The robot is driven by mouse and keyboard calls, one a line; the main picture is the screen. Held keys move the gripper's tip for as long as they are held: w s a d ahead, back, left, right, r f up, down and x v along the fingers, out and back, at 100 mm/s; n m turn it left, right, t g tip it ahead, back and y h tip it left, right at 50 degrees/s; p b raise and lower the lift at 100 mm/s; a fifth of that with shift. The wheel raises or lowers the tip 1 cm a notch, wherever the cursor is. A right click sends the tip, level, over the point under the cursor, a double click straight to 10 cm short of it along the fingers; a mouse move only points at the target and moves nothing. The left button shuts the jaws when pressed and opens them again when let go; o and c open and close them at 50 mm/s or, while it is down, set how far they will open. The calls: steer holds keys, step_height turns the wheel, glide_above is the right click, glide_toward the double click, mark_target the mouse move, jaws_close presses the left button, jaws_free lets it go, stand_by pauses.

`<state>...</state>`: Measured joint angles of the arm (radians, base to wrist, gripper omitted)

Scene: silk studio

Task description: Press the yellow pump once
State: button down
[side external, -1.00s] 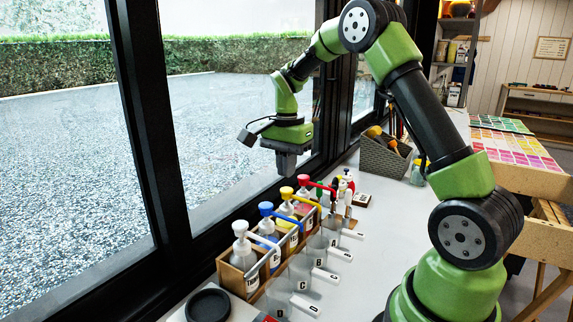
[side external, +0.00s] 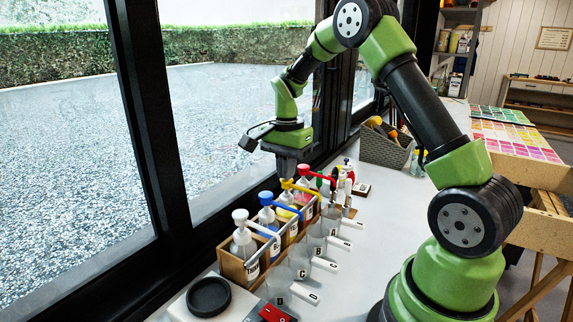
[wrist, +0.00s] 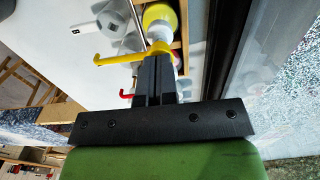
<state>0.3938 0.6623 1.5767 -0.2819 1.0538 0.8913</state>
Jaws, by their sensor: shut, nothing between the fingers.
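The yellow pump (side external: 289,185) tops a clear bottle with yellow content (side external: 285,211) in the wooden rack (side external: 232,269). Its spout points toward the bench. My gripper (side external: 287,176) is shut and points down, directly above the yellow pump head. In the wrist view, the shut fingers (wrist: 154,68) overlap the pump head, and the yellow spout (wrist: 112,59) sticks out to the left. The tips are at or very near the head; I cannot tell whether they touch it. The fingers partly hide the pump head.
The blue pump (side external: 266,198) and white pump (side external: 240,215) stand nearer the camera in the rack. The red pump (side external: 305,170) stands just beyond the yellow one. Clear cups with labelled tags line the spout side. A window frame (side external: 180,180) runs close along the left.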

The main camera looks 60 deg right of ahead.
steer(key=shift+f, duration=0.7)
steer(key=shift+r, duration=1)
steer(key=shift+r, duration=1.5)
